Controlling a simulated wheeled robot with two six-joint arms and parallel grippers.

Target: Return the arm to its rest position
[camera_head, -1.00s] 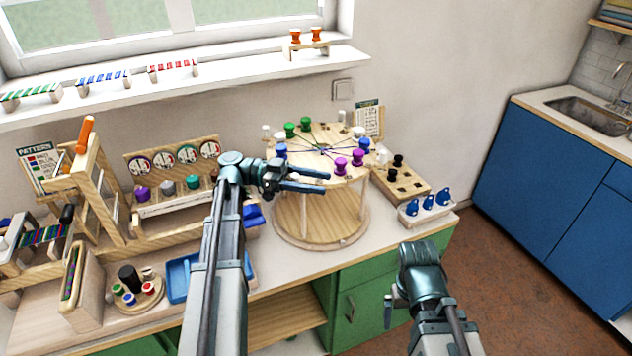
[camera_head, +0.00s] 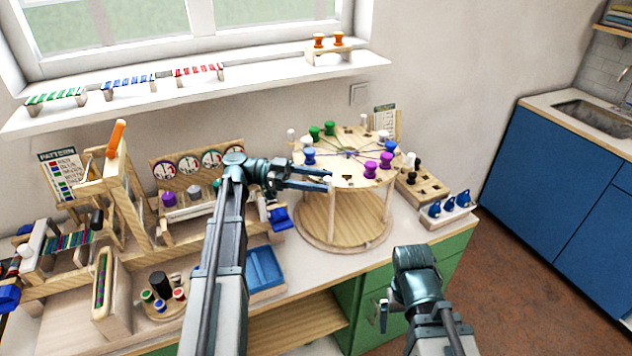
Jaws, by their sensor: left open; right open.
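My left gripper (camera_head: 328,181) is open and empty. Its fingers point right, and in the picture they overlap the left edge of the round braiding table (camera_head: 347,181); I cannot tell whether they touch it. My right gripper (camera_head: 383,315) hangs low at the front of the bench, its jaws mostly hidden by its own wrist. It holds nothing that I can see. The round top carries green bobbins (camera_head: 322,132), blue bobbins (camera_head: 309,156), purple bobbins (camera_head: 378,167) and white ones, with threads running to the middle.
A blue tray (camera_head: 265,268) lies beside my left forearm. A wooden loom (camera_head: 118,190) and a bobbin rack (camera_head: 185,209) stand at the left. A block with blue hooks (camera_head: 447,207) sits at the bench's right end. The floor (camera_head: 530,250) right of the bench is free.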

